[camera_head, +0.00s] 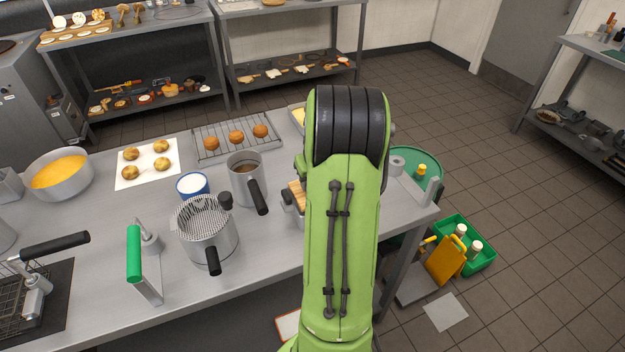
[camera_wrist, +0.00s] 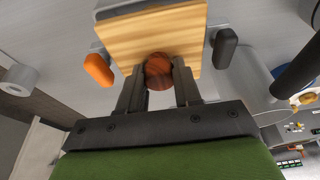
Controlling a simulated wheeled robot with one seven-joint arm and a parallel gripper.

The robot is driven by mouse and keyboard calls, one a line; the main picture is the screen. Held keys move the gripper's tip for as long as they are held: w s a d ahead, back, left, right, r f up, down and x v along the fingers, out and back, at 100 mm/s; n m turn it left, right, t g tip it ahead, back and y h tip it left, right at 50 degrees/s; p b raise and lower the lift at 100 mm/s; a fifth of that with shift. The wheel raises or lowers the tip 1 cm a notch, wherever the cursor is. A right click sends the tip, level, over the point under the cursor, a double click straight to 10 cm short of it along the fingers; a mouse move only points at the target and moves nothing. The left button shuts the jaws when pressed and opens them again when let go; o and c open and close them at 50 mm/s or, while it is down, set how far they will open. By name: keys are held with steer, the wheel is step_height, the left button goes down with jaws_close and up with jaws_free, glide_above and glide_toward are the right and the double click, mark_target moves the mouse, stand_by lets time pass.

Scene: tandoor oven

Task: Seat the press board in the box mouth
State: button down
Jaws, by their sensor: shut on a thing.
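The press board (camera_wrist: 155,35) is a pale wooden square with a round dark brown knob (camera_wrist: 159,71). In the wrist view my gripper (camera_wrist: 159,78) is shut on that knob, one finger on each side. An orange grip and a black grip (camera_wrist: 225,48) show on either side of the board. In the head view a sliver of the wooden board (camera_head: 297,192) shows left of my arm, above a grey metal box (camera_head: 290,204). My arm hides the rest of the box and my gripper there. The box mouth is hidden, so I cannot tell how deep the board sits.
A steel jug (camera_head: 246,178) with a black handle, a strainer pot (camera_head: 205,230) and a blue-rimmed bowl (camera_head: 193,186) stand left of the box. A cooling rack (camera_head: 236,137) lies behind. A grey fixture (camera_head: 430,191) stands near the table's right edge.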

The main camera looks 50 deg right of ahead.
steer(key=shift+f+b, duration=0.7)
steer(key=shift+f, duration=0.25)
steer(key=c, duration=0.7)
jaws_free()
steer(key=shift+p+v, duration=2.5)
steer(key=shift+v, duration=1.6)
